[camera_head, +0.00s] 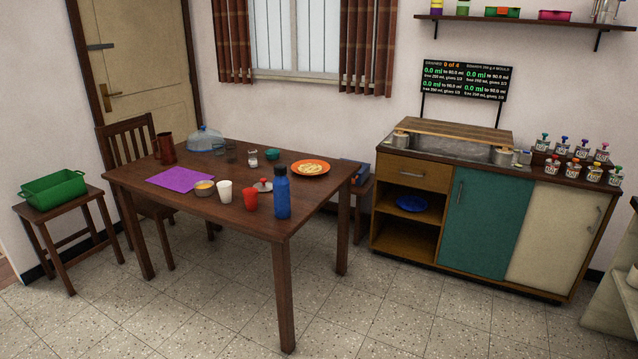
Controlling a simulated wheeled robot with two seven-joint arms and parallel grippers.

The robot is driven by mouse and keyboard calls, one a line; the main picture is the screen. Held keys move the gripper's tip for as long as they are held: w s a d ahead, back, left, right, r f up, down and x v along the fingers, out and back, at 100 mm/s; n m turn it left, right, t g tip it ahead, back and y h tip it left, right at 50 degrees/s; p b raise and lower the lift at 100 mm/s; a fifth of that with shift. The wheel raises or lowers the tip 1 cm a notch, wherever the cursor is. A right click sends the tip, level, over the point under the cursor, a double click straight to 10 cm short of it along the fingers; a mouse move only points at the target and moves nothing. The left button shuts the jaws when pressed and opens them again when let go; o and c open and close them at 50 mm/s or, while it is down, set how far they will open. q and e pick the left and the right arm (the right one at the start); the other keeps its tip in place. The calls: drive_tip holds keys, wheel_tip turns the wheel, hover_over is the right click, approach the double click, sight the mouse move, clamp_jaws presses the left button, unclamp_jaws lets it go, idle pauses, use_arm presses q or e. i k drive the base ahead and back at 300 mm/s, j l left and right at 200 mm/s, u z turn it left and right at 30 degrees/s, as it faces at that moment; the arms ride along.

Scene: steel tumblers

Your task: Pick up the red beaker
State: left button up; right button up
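A red beaker (250,200) stands upright on the wooden table (228,222), near its front edge. A white cup (225,191) stands just left of it, and a tall blue bottle (282,193) stands to its right. A small lidded pot with a red knob (263,184) sits close behind it. Neither of my grippers shows in the head view.
The table also holds a purple mat (180,177), a yellow-filled bowl (205,188), an orange plate (311,168), a brown jug (166,148) and a clear jug (205,138). A chair (130,140) stands at the left. The floor in front is clear.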

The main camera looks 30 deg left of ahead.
sight(251, 200)
drive_tip(key=i+u, duration=0.25)
drive_tip(key=i, duration=0.4)
drive_tip(key=i+l+u, duration=0.25)
drive_tip(key=i, duration=0.4)
drive_tip(key=i+u, duration=0.4)
drive_tip(key=i+l+u, duration=0.15)
drive_tip(key=u, duration=0.2)
drive_tip(key=i+l+u, duration=0.2)
drive_tip(key=u, duration=0.2)
drive_tip(key=i+l+u, duration=0.8)
drive_tip(key=l, duration=0.15)
drive_tip(key=k, duration=0.05)
